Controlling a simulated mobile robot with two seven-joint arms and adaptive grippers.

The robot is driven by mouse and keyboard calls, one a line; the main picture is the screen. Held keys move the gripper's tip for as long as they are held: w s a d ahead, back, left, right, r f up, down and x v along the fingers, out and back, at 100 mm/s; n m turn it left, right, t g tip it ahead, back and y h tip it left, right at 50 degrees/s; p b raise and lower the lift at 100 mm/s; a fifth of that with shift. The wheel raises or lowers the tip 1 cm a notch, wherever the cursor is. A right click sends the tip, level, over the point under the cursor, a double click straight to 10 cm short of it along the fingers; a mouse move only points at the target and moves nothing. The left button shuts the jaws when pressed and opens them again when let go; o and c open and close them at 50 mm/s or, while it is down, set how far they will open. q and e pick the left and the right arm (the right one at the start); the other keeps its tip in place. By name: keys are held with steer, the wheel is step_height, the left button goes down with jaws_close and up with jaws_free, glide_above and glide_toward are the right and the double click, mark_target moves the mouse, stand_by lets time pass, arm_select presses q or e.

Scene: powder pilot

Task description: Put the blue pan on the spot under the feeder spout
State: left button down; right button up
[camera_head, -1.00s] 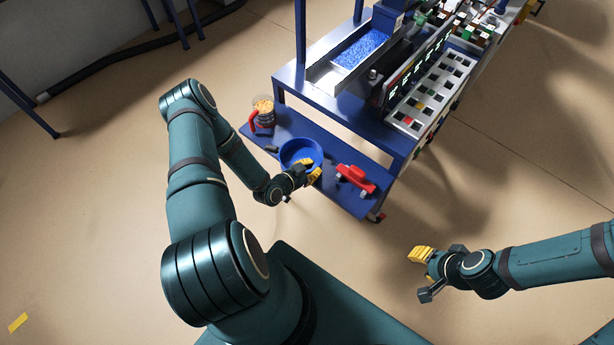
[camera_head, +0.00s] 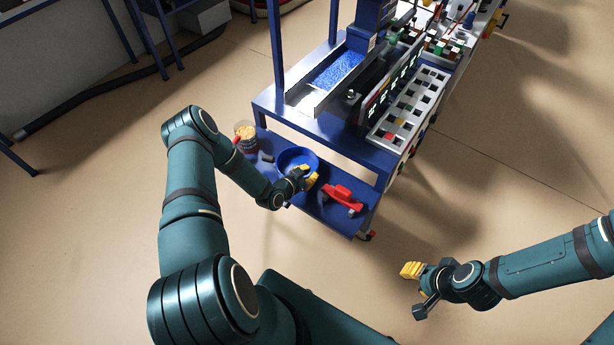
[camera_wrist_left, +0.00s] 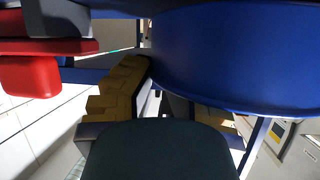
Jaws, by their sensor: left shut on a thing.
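The blue pan (camera_head: 296,158) is a round, open dish over the cart's lower blue shelf; I cannot tell whether it touches the shelf. My left gripper (camera_head: 307,179) is shut on the pan's near right side. The pan's blue wall (camera_wrist_left: 240,55) fills the upper right of the left wrist view, with a yellow finger pad (camera_wrist_left: 118,92) beside it. The feeder, with a metal trough (camera_head: 302,92) of blue granules (camera_head: 338,69), stands on the upper table. The spot under its spout is not discernible. My right gripper (camera_head: 418,290) is open and empty over the floor.
A red tool (camera_head: 341,196) lies on the shelf (camera_head: 335,218), right of the pan. A jar of yellowish pieces (camera_head: 245,132) with a red handle stands to its left. The upper table's edge (camera_head: 320,145) overhangs the shelf. A slotted rack (camera_head: 408,105) is at right.

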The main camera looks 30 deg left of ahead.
arm_select(q)
steer(key=shift+f, duration=0.4)
stand_by(0.5)
steer(key=shift+c, duration=1.7)
jaws_free()
steer(key=shift+f, duration=0.1)
steer(key=shift+s, duration=0.1)
steer(key=shift+p+v, duration=1.05)
steer(key=shift+v, duration=1)
steer(key=p+v, duration=0.3)
steer(key=v, duration=0.6)
steer(key=shift+s+r+p, duration=0.2)
steer(key=shift+s+p, duration=0.1)
steer(key=shift+p, duration=0.1)
steer(key=shift+a, duration=0.15)
